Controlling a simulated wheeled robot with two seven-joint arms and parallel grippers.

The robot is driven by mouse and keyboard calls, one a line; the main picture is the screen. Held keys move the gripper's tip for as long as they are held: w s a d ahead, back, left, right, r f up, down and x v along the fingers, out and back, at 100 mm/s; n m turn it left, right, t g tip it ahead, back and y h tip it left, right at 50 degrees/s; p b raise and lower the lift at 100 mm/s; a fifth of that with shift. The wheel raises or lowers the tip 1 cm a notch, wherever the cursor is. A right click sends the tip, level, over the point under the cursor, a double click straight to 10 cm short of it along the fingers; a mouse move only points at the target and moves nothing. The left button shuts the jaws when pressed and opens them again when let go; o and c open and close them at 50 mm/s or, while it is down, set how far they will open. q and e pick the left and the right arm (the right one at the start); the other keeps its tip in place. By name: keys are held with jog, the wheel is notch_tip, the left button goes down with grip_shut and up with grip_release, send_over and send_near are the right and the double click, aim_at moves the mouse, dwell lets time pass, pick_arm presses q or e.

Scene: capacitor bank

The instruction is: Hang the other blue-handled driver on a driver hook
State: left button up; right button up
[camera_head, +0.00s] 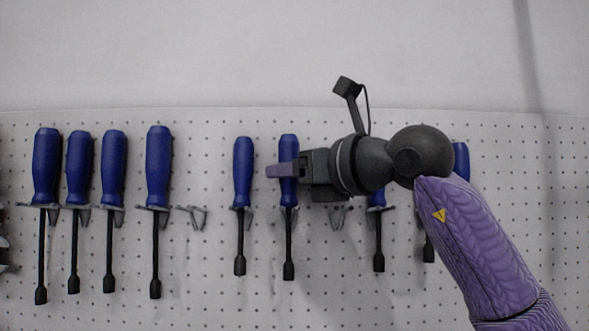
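A blue-handled driver (288,149) with a dark shaft stands upright at the middle of the pegboard, its handle bottom at a hook (289,215). My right gripper (282,171) is at this handle, with a purple finger crossing in front of its middle. The other finger is hidden, so I cannot tell how tightly it closes. Whether the hook bears the driver is unclear. An empty hook (338,215) shows just below the gripper body, and another empty hook (192,217) is further left. My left gripper is not in view.
Several blue-handled drivers hang at the left, including one (158,165) beside the left empty hook. Another driver (243,171) hangs close left of my gripper. More drivers (379,235) at the right are partly behind my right arm. The white pegboard (80,310) is bare below.

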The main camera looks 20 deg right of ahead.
jog(key=shift+f, duration=0.1)
jog(key=shift+w+d, duration=0.1)
jog(key=shift+d, duration=0.05)
jog(key=b+v, duration=0.4)
jog(key=v, duration=0.6)
